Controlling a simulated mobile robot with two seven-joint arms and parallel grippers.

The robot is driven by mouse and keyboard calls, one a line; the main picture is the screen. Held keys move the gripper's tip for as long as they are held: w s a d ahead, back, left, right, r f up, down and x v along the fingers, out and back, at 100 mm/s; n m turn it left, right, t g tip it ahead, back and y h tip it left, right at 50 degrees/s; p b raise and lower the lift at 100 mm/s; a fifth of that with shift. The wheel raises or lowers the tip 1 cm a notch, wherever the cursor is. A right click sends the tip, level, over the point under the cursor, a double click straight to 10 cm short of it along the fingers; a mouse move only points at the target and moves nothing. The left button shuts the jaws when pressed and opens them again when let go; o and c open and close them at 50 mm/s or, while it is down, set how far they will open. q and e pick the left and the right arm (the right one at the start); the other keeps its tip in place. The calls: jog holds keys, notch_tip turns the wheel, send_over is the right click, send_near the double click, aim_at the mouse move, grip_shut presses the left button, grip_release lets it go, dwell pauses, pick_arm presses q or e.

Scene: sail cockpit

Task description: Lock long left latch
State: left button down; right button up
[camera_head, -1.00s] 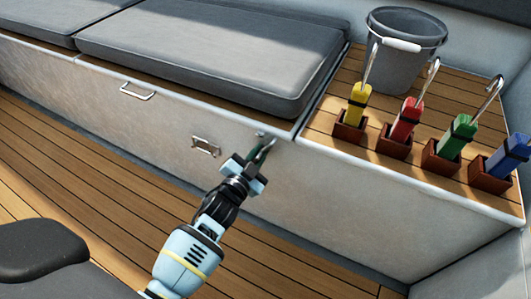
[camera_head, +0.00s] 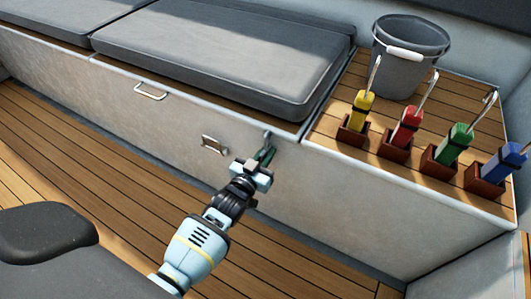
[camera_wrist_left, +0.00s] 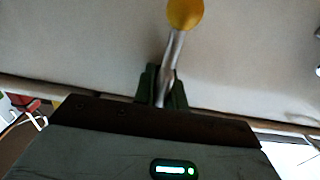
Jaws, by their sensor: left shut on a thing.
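My left gripper (camera_head: 264,155) is at the front face of the bench, just below the front edge of the seat. Its green fingers are shut on the latch (camera_head: 267,135), of which only a small grey metal part shows above them. In the left wrist view, the latch's metal lever (camera_wrist_left: 174,50) rises from between the fingertips (camera_wrist_left: 162,86) and has a yellow ball end (camera_wrist_left: 185,13). The fingers hide the lever's lower part. My right gripper is not in view.
A small metal plate (camera_head: 213,145) sits left of the gripper on the bench front, with a handle (camera_head: 150,92) farther left. Grey cushions (camera_head: 225,55) lie above. A bucket (camera_head: 408,65) and several coloured handles in wooden holders stand on the right deck.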

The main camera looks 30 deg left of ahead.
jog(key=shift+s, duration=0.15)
pick_arm(q)
jog(key=c, duration=1.5)
grip_release()
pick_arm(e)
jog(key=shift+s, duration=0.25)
